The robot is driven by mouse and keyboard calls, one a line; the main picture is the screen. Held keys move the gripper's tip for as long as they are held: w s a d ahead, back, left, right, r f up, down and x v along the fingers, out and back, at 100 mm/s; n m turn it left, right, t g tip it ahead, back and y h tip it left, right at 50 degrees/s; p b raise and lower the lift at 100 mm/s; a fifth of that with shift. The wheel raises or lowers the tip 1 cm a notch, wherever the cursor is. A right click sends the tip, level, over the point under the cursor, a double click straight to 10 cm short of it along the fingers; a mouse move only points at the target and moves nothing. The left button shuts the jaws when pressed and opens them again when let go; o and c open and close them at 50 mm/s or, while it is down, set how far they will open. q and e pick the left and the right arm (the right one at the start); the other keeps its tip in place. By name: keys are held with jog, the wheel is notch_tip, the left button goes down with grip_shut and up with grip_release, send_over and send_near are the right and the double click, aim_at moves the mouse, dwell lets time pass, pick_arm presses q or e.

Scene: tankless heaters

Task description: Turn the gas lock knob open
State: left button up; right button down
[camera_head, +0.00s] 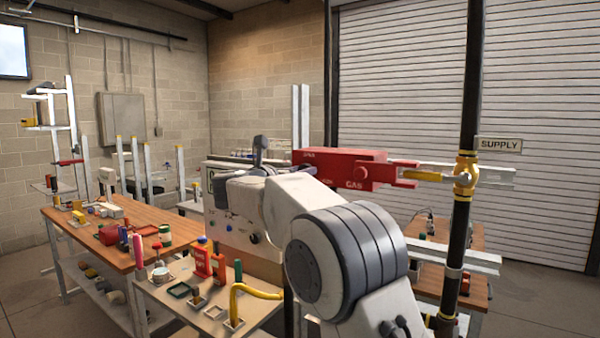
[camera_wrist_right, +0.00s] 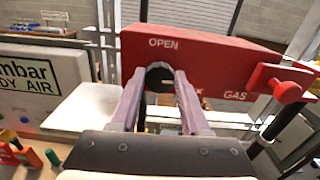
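The red gas lock box (camera_head: 340,168) is marked "GAS" and is fixed beside the black supply pipe; it also shows in the right wrist view (camera_wrist_right: 212,60). Its black round knob (camera_wrist_right: 159,77) sits below the word "OPEN" and carries a short white mark pointing right. Another label at lower right is partly hidden. My right gripper (camera_wrist_right: 160,80) has one finger on each side of the knob, with little or no gap. I cannot tell whether both fingers press on it. In the head view my arm hides the knob and fingertips. My left gripper is not in view.
A yellow valve (camera_head: 465,172) on the black vertical pipe (camera_head: 458,235) stands right of the box, near a "SUPPLY" sign (camera_head: 499,145). A bench (camera_head: 140,253) with tools and bottles lies left. A white panel (camera_wrist_right: 45,85) is close left of the gripper.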

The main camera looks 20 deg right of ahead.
jog(key=shift+w+a+f+n+p, duration=0.1)
jog(key=shift+n+p, duration=1.4)
jog(key=shift+n, duration=2.9)
jog(key=shift+w+a+f+n+p, duration=0.1)
jog(key=shift+n+p, duration=1.35)
jog(key=shift+n, duration=2.95)
jog(key=shift+c, duration=1.9)
grip_release()
jog(key=shift+s, duration=0.15)
